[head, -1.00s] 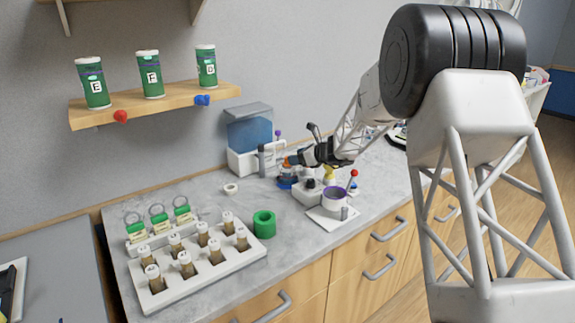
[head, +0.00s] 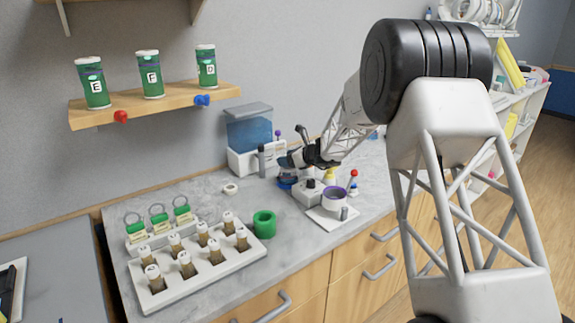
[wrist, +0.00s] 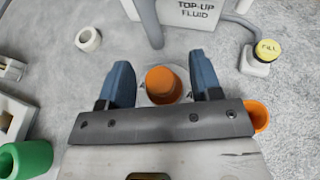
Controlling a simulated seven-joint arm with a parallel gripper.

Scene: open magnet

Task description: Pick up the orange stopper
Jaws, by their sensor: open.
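In the wrist view, a round orange piece (wrist: 163,84), which looks like the orange stopper, sits in a pale holder between the two blue fingers of my gripper (wrist: 160,72). The fingers stand apart on its left and right, with a gap on each side. A second orange piece (wrist: 259,116) shows to the right, partly hidden behind the gripper body. In the head view, my gripper (head: 291,161) is low over the counter by the blue tank, and it hides the orange pieces there.
A blue tank (head: 250,134) stands behind my gripper. A white box with a black knob (head: 308,192) and a purple-rimmed cup (head: 334,198) are in front. A green ring (head: 264,223) and vial rack (head: 196,262) are left.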

